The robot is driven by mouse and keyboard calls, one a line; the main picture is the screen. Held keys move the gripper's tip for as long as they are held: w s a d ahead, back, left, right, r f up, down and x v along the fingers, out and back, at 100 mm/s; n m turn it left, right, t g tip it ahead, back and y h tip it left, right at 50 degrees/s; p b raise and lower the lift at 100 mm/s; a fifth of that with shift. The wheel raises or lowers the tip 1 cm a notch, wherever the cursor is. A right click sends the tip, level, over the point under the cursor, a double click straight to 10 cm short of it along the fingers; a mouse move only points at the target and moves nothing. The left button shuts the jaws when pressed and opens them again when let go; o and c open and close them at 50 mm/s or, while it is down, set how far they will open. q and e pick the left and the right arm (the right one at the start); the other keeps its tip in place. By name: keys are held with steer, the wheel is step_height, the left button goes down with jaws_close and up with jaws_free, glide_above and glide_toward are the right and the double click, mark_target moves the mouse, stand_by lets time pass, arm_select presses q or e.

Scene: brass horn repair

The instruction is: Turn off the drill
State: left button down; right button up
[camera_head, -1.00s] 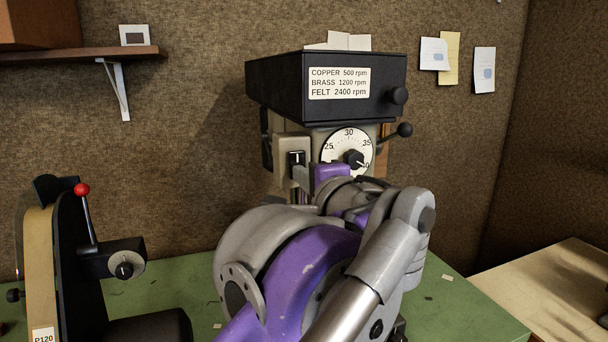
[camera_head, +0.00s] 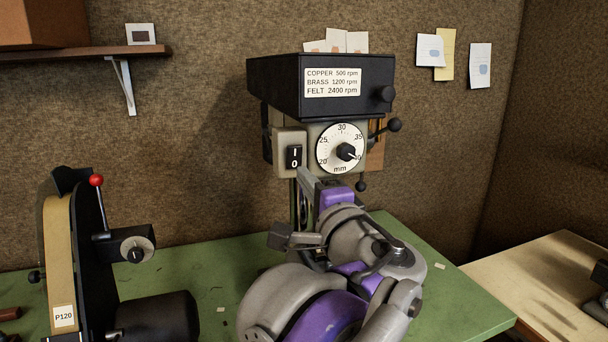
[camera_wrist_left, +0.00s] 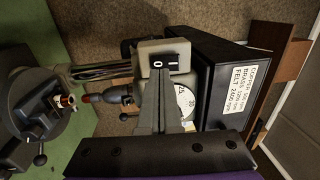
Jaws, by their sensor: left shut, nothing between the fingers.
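The drill is a drill press with a black belt cover (camera_head: 275,88) on a beige head. A black rocker switch (camera_head: 294,157), marked I above 0, sits on a beige box left of the round dial (camera_head: 340,147). The switch shows uncovered. It also shows in the left wrist view (camera_wrist_left: 165,61), just beyond the fingertips. Which side of the rocker is pressed in, I cannot tell. My left gripper (camera_head: 304,174) is shut and empty, just below the switch box; its fingers (camera_wrist_left: 165,76) point towards the switch. My right gripper is out of view.
A belt sander (camera_head: 62,255) with a red-knobbed lever stands left on the green bench (camera_head: 220,262). The drill's black handle knob (camera_head: 395,125) sticks out right of the dial. My left arm covers the bench in front of the drill. A wooden table (camera_head: 540,285) is at right.

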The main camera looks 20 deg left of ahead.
arm_select(q)
steer(key=v, duration=1)
steer(key=shift+f+b, duration=0.2)
steer(key=shift+b, duration=0.25)
steer(key=shift+w, duration=0.15)
steer(key=s+a+f+n+g+h, duration=0.2)
steer(key=a+f+g, duration=0.3)
steer(key=f, duration=0.8)
steer(key=s+a+f+n+g+h, duration=0.1)
steer(key=s+a+f+n+g, duration=0.15)
steer(key=a+f, duration=0.75)
steer(key=s+d+f+n+g+h, duration=0.1)
steer(key=s+f+n+h, duration=0.1)
steer(key=f, duration=0.6)
steer(key=s+d+f+n+g+h, duration=0.1)
steer(key=s+d+f+n+h, duration=0.1)
steer(key=f, duration=0.6)
steer(key=s+d+f+n+g+h, duration=0.1)
steer(key=s+f+n+h, duration=0.1)
steer(key=s+f, duration=0.3)
step_height(320, 180, down, 4)
steer(key=shift+d+r+n+h, duration=0.2)
steer(key=shift+d+n+h, duration=0.15)
steer(key=shift+h, duration=0.45)
